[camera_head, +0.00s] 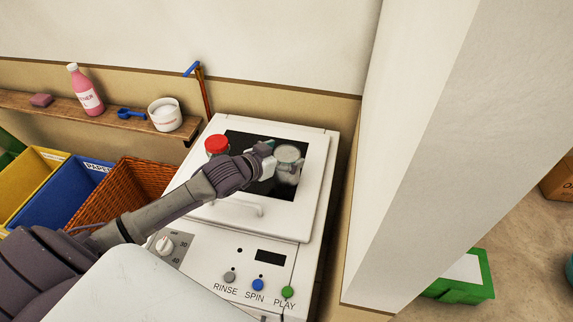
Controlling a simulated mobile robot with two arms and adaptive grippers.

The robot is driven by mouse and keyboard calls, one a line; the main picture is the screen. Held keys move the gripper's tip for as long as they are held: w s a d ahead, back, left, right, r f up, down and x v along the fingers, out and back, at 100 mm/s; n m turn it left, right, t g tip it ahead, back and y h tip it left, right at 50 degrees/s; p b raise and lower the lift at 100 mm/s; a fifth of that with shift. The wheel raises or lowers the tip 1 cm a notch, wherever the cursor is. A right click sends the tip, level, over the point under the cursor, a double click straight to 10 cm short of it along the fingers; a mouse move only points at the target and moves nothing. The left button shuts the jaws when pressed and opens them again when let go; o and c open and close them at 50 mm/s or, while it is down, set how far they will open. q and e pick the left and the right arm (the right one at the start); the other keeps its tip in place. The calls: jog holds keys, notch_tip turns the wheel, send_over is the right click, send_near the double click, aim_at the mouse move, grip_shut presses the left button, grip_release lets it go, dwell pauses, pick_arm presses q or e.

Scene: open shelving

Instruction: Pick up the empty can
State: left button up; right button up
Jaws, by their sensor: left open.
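A pale grey, can-like cylinder (288,163) stands upright on the dark window of the white washing machine's lid (318,165). A red-topped container (216,144) stands to its left on the lid, its lower part mostly hidden by my arm. My left gripper (272,160) is open, just left of the grey cylinder, with its fingers toward it. I cannot tell whether they touch it. My right gripper is out of view.
A wall shelf (60,104) holds a pink bottle (86,92), a blue scoop (131,114) and a white tub (164,114). Yellow (30,178), blue (72,187) and wicker (128,186) bins stand left. A white wall (440,130) rises right of the machine.

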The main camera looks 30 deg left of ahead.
aim_at(293, 151)
pick_arm(q)
jog(key=x, duration=0.3)
jog(key=shift+w+d+f+p, duration=0.1)
jog(key=shift+w+d+p, duration=0.1)
jog(key=shift+w+p, duration=0.15)
jog(key=shift+f, duration=0.15)
jog(key=shift+c, duration=0.9)
jog(key=c, duration=0.9)
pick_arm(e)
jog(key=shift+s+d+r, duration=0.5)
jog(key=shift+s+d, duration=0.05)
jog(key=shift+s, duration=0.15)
